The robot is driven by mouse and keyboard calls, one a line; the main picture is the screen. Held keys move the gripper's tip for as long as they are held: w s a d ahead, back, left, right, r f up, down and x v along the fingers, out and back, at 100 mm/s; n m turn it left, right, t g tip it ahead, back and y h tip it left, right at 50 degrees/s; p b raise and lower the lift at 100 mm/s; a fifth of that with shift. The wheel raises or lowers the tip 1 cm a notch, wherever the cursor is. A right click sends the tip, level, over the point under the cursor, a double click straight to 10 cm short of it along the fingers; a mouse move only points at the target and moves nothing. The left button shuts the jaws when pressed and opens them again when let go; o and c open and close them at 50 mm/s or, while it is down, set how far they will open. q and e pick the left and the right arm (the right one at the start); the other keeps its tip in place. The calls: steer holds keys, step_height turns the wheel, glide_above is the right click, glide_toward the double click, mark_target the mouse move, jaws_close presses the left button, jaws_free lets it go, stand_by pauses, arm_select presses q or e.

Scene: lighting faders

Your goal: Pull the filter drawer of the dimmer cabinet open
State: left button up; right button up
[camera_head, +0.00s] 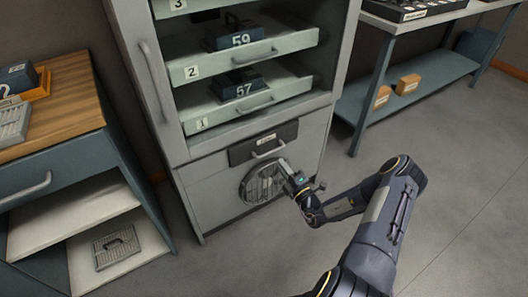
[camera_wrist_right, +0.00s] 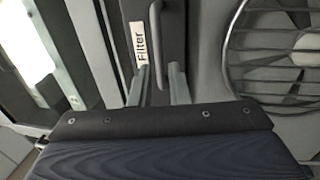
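The dimmer cabinet (camera_head: 212,185) stands in the middle of the head view. Its dark filter drawer (camera_head: 240,153) sits flush in the lower front, with a light bow handle (camera_head: 268,152). My right gripper (camera_head: 287,168) is at the cabinet front, just below and right of the handle. In the right wrist view, the drawer front (camera_wrist_right: 138,15) carries a "Filter" label, and its handle (camera_wrist_right: 180,40) reaches down toward the two fingers (camera_wrist_right: 160,88). The fingers are apart, one on each side of the handle's end; contact is not clear. My left gripper is out of view.
A round fan grille (camera_head: 262,184) lies just below the drawer; it also shows in the wrist view (camera_wrist_right: 275,50). Open shelves with numbered modules (camera_head: 243,88) are above. A wooden-topped bench (camera_head: 70,95) stands left, a metal table (camera_head: 420,75) right. The floor in front is clear.

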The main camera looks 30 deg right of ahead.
mark_target(272, 151)
steer(key=b+x, duration=0.1)
steer(key=x, duration=0.6)
steer(key=shift+w+a+r+b, duration=0.1)
steer(key=shift+w+b, duration=0.2)
jaws_close()
